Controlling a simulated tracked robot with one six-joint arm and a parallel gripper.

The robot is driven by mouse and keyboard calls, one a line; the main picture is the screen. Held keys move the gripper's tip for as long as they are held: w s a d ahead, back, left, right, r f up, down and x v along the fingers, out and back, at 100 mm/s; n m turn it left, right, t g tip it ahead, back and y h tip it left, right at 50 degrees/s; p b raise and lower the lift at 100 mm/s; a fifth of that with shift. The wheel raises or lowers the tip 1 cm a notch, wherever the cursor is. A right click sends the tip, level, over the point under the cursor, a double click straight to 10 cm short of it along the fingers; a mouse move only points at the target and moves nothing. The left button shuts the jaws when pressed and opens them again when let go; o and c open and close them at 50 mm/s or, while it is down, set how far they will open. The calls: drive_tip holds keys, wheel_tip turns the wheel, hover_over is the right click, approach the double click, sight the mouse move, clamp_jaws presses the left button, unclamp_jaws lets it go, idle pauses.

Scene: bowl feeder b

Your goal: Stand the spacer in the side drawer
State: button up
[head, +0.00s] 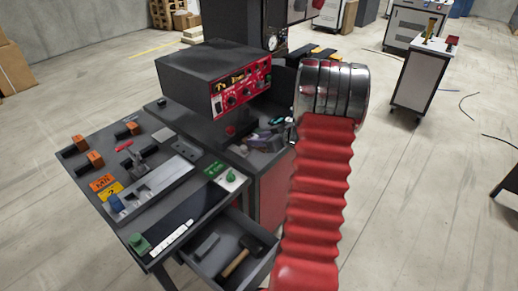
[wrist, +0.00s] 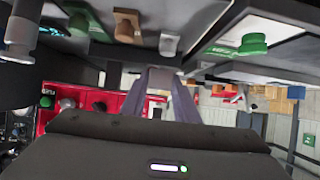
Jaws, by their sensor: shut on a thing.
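In the wrist view my gripper (wrist: 160,83) shows as two grey-purple fingers closed on a small pale grey piece (wrist: 160,76), which looks like the spacer. Most of it is hidden between the fingers. The side drawer (head: 211,267) is pulled out under the bench, at the bottom.
The bench top (head: 85,167) carries several orange blocks (head: 96,158), a grey fixture plate (head: 160,186) and a green-knobbed pad (head: 231,178). A black box with a red control panel (head: 240,91) stands behind. Open floor lies left of the bench.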

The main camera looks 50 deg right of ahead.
drive_tip(key=shift+f, duration=2.15)
drive_tip(key=shift+f, duration=0.1)
drive_tip(key=shift+f, duration=1.75)
drive_tip(key=shift+f, duration=0.4)
